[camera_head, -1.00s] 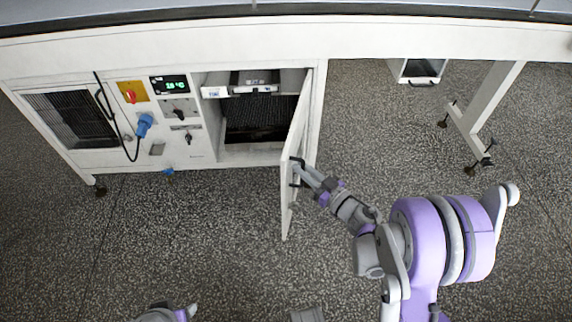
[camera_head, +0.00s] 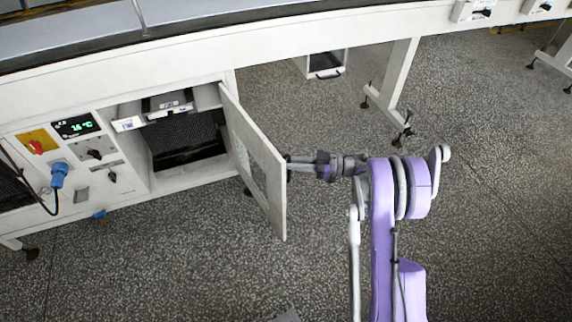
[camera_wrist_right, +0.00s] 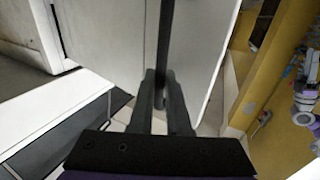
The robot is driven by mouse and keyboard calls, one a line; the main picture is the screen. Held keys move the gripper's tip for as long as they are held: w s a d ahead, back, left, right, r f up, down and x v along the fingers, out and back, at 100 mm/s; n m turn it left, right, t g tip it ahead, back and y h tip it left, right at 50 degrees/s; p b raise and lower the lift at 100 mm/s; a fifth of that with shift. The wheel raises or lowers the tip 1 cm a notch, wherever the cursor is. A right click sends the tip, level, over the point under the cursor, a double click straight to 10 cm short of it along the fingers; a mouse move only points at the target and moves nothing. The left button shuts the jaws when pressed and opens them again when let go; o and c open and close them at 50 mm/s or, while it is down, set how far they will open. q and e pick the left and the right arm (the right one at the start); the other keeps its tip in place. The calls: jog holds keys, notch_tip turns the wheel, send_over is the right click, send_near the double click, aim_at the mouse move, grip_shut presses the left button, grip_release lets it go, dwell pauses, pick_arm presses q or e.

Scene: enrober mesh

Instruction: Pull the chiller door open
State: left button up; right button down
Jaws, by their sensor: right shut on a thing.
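The chiller door (camera_head: 258,170) is a white panel hinged on the right side of the chiller opening (camera_head: 185,145). It stands swung well outward, and the dark interior shows. My right gripper (camera_head: 289,161) is at the door's right-hand face, partly hidden by the door's edge. In the right wrist view, my right gripper (camera_wrist_right: 160,98) is shut on the dark upright door handle (camera_wrist_right: 165,40), with the white door face (camera_wrist_right: 200,60) behind it. My left gripper is not in view.
Left of the opening is a control panel with a green display (camera_head: 76,126), a red switch (camera_head: 36,146) and a blue plug (camera_head: 59,174). A table leg (camera_head: 396,75) stands at the back right. The speckled floor before the chiller is clear.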

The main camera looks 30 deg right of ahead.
jog(key=shift+w+r, duration=0.1)
jog(key=shift+w, duration=0.05)
jog(key=c, duration=0.9)
grip_release()
jog(key=p+v, duration=0.1)
jog(key=v, duration=0.9)
jog(key=shift+s+d, duration=0.2)
jog(key=shift+d, duration=0.1)
